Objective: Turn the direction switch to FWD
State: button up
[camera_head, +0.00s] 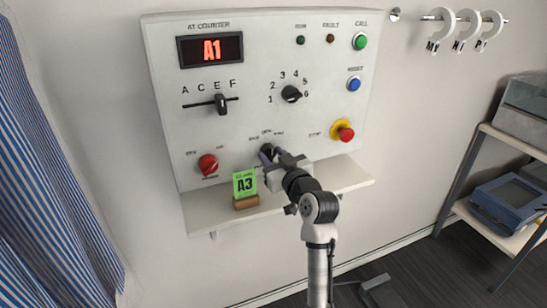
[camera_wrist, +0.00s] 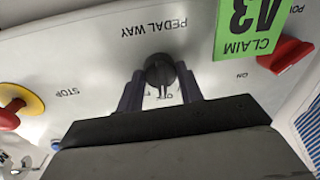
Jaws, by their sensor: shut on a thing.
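The direction switch is a round black knob (camera_wrist: 159,68) low on the white control panel (camera_head: 230,120), above its shelf. In the wrist view the words PEDAL WAY show upside down beside it, with OFF partly visible between the fingers. My gripper (camera_wrist: 161,84) has one dark finger on each side of the knob and is shut on it. In the head view my gripper (camera_head: 272,157) reaches the panel from the lower right and covers most of the knob. The small labels there are hard to read. I cannot tell exactly where the knob points.
A green A3 claim card (camera_head: 245,184) stands on the shelf (camera_head: 335,176), left of my gripper. A red power knob (camera_head: 208,164) is to the left, a red stop button (camera_head: 345,133) to the right. A striped curtain (camera_head: 45,160) hangs at far left.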

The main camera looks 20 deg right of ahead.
jog(key=m, duration=0.3)
jog(key=shift+a+m, duration=0.1)
jog(key=shift+m, duration=0.3)
jog(key=shift+m+t+p, duration=0.3)
jog(key=shift+m+p, duration=0.25)
jog(key=shift+m, duration=1.25)
jog(key=o, duration=1)
jog(key=shift+s, duration=0.1)
jog(key=s+b, duration=0.1)
jog(key=s, duration=0.3)
jog(key=s+d+b, duration=0.1)
jog(key=s+b, duration=0.1)
jog(key=s, duration=0.3)
jog(key=s+b, duration=0.1)
jog(key=s, duration=0.3)
jog(key=shift+s+d+f, duration=0.2)
jog(key=shift+s+f, duration=0.1)
jog(key=shift+f, duration=0.1)
